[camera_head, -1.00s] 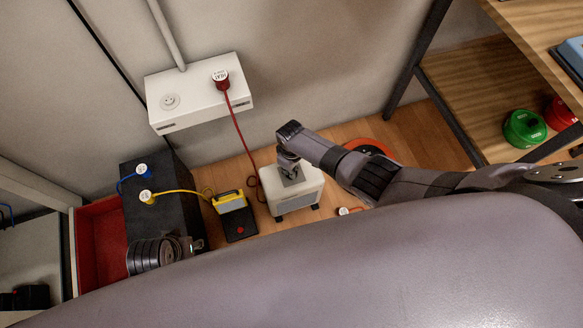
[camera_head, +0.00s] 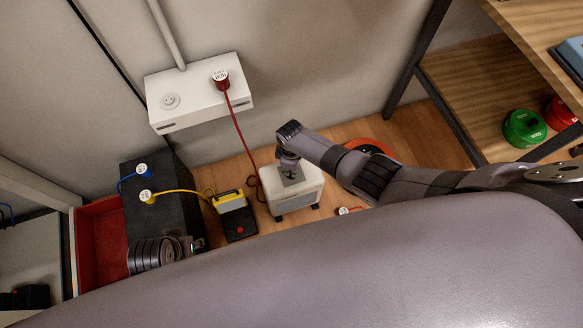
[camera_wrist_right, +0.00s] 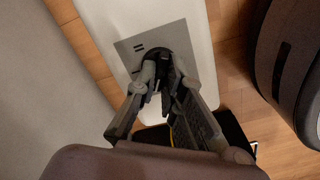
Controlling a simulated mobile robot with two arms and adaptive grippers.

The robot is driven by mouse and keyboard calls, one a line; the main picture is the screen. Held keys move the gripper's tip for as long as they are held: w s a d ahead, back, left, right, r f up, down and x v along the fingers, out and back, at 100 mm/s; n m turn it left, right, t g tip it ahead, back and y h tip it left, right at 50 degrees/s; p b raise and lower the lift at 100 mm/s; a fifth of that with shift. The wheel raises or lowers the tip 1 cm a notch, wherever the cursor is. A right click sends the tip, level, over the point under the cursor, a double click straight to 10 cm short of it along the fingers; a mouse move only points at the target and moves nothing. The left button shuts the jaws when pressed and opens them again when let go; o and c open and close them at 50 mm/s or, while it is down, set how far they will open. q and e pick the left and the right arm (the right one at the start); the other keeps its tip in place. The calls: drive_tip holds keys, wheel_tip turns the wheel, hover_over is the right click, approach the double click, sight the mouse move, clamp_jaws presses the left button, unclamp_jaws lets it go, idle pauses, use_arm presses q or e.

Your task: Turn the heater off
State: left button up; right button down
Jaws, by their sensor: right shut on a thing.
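The heater (camera_head: 300,202) is a white box on the floor with a grey plate on top. In the right wrist view the heater's white top (camera_wrist_right: 198,30) carries the grey plate (camera_wrist_right: 128,48) with a dark round knob (camera_wrist_right: 158,54). My right gripper (camera_head: 290,172) points down over the plate. In the right wrist view its fingers (camera_wrist_right: 163,74) are shut on the knob, one on each side, and partly hide it. The knob's pointer and setting cannot be read. Part of my left arm shows at the lower left; its fingers cannot be made out.
A red plug (camera_head: 221,82) sits in the white wall socket box (camera_head: 200,108), its cord running down toward the heater. A yellow-and-black device (camera_head: 236,218) stands left of the heater, beside a black box (camera_head: 155,200). A wooden shelf (camera_head: 465,90) is at right.

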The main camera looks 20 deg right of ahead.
drive_tip(key=c, duration=1.8)
unclamp_jaws()
drive_tip(key=shift+o, duration=0.5)
wheel_tip(320, 180, up, 12)
